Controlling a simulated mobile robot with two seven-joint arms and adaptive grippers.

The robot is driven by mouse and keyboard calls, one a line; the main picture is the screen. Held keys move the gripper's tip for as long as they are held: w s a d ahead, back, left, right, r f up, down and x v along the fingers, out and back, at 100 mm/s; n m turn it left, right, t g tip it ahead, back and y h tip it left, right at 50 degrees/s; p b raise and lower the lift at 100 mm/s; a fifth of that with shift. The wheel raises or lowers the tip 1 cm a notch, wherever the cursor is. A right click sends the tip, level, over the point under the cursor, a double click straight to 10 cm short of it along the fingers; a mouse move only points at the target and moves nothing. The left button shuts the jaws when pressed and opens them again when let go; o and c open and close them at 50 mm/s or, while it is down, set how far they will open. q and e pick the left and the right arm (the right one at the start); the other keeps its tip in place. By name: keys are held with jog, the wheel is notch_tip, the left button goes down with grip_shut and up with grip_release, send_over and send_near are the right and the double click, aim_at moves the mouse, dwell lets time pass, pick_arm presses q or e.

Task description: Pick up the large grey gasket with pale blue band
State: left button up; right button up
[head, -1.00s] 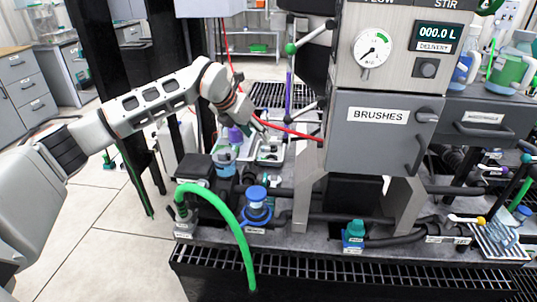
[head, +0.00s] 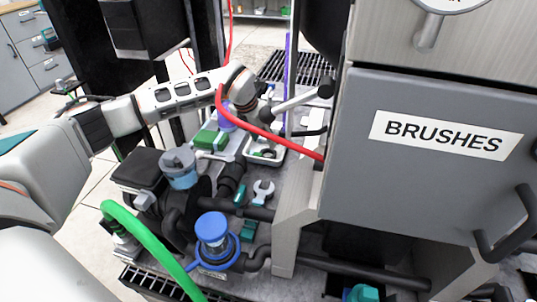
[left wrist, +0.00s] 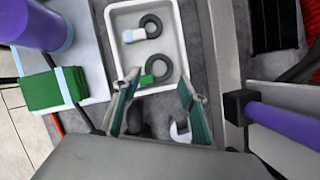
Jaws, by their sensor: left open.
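A white tray (left wrist: 110,40) holds two dark grey rings. The gasket with the pale blue band (left wrist: 152,25) lies at the tray's far end, its band on its left side. A second ring with a green band (left wrist: 159,67) lies nearer my fingers. My left gripper (left wrist: 157,88) is open and empty, its teal-lined fingers at the near end of the tray, short of the blue-banded gasket. In the head view my left gripper (head: 262,118) is above the tray (head: 262,162), where the rings are too small to tell apart. My right gripper is out of view.
A purple cylinder (left wrist: 35,25) and a green block with a pale band (left wrist: 52,88) stand left of the tray. A purple post (left wrist: 290,125) is at the right. The grey BRUSHES cabinet (head: 420,190) and a red hose (head: 255,128) are close to my arm.

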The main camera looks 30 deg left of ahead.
aim_at(270, 155)
pick_arm(q)
jog(key=x, duration=0.2)
jog(key=b+x, duration=0.1)
jog(key=x, duration=0.1)
jog(key=b+x, duration=0.1)
jog(key=x, duration=0.2)
jog(key=shift+s+f, duration=0.1)
jog(key=shift+s, duration=0.3)
jog(key=shift+w+f+b, duration=0.2)
jog(key=shift+f+b, duration=0.05)
jog(key=shift+b, duration=0.05)
jog(key=shift+r, duration=0.25)
jog(key=c, duration=0.6)
